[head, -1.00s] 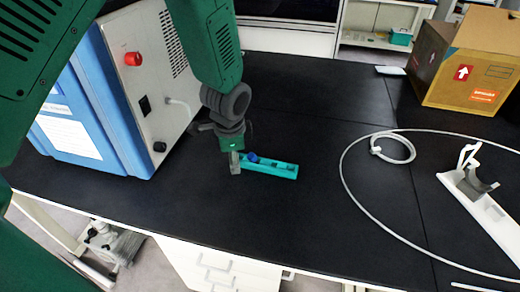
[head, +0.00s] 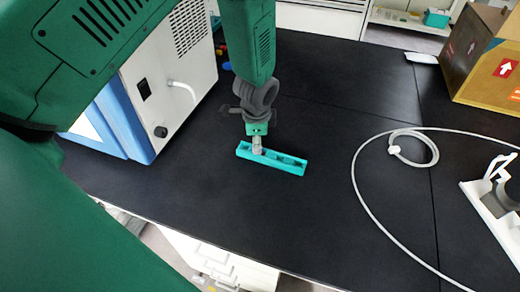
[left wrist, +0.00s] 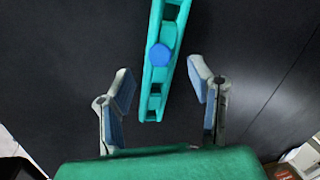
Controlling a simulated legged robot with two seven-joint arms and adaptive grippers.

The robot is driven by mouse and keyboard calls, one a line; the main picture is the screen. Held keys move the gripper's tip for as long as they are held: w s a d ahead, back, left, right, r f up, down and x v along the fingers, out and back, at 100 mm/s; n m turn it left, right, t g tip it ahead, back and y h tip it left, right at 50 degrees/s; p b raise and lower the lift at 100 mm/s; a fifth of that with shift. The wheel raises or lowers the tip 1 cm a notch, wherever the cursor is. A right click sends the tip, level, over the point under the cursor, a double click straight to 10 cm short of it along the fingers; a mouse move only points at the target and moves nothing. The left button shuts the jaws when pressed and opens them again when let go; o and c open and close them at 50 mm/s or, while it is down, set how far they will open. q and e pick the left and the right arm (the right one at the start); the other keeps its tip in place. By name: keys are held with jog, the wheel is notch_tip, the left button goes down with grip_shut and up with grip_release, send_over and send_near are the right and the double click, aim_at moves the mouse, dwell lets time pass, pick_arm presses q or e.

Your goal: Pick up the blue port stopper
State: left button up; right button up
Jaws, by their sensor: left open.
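The blue port stopper (left wrist: 160,55) is round-topped and sits in a narrow teal rack (left wrist: 155,100) in the left wrist view. In the head view the stopper is hidden behind my left gripper, while the teal rack (head: 290,165) shows on the black bench. My left gripper (head: 257,148) is over the left part of the rack in the head view. In the left wrist view my left gripper (left wrist: 160,80) is open and empty, its fingers on either side of the rack, with the stopper just beyond the fingertips. My right gripper is not in view.
A blue and white machine (head: 165,85) stands left of the rack. A white looped tube (head: 365,205) lies to the right, with a white stand (head: 490,205) beyond it. A cardboard box (head: 488,60) is at the back right. The bench around the rack is mostly clear.

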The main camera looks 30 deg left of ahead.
aim_at(271, 158)
pick_arm(q)
jog(key=x, duration=0.5)
jog(key=shift+a+p, duration=0.1)
jog(key=shift+p, duration=0.25)
grip_shut()
